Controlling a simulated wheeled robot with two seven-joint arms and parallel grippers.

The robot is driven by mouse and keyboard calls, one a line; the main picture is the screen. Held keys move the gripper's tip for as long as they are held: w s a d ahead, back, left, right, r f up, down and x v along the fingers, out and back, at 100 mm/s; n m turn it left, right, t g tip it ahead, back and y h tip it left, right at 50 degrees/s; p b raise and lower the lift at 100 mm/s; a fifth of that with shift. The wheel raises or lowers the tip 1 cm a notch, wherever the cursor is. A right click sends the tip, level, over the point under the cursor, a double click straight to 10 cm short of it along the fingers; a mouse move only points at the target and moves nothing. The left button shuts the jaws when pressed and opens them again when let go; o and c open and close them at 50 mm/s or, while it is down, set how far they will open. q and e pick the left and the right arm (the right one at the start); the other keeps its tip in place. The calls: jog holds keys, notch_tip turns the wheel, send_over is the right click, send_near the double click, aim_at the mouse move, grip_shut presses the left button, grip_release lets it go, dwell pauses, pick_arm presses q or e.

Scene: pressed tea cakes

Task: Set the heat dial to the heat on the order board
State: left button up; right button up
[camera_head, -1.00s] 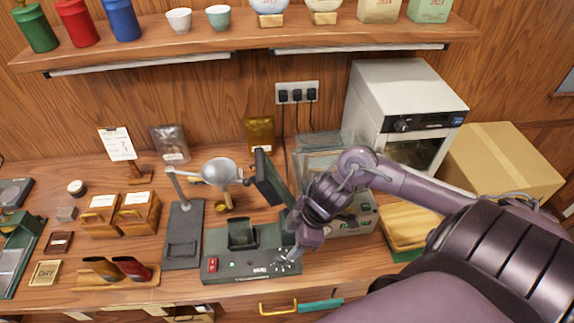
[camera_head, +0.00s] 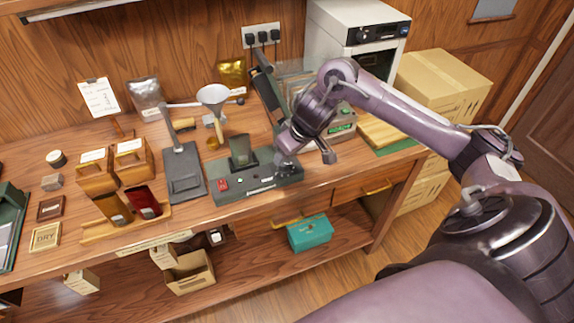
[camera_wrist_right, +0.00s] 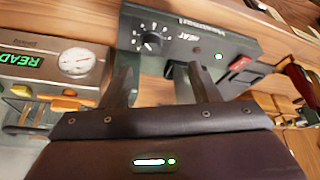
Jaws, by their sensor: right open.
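The heat dial (camera_wrist_right: 150,42) is a black knob with white marks, labelled HEAT, on the dark green heating unit (camera_wrist_right: 185,22). The unit also shows in the head view (camera_head: 235,195), at the bench's front edge. My right gripper (camera_wrist_right: 163,70) is open and empty. Its two fingers point toward the unit's front, with the dial beyond and between them, apart from it in the picture. My left gripper is out of view.
A red switch (camera_head: 223,184) is on the unit's front left. A grey box with a gauge and a green READY display (camera_wrist_right: 22,64) sits beside the unit. A funnel (camera_head: 213,96) and grey stand (camera_head: 184,170) are to the left. A teal box (camera_head: 310,232) is on the lower shelf.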

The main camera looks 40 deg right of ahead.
aim_at(284, 163)
jog(key=w+f, duration=0.1)
jog(key=f, duration=0.1)
jog(key=w+d+f, duration=0.1)
jog(key=f, duration=0.1)
jog(key=w+f, duration=0.1)
jog(key=shift+d+f, duration=0.4)
jog(key=shift+w+a+f, duration=0.2)
jog(key=shift+f, duration=0.3)
jog(key=shift+w+a+f, duration=0.15)
jog(key=shift+a+f, duration=0.05)
jog(key=shift+f, duration=0.35)
jog(key=c, duration=1)
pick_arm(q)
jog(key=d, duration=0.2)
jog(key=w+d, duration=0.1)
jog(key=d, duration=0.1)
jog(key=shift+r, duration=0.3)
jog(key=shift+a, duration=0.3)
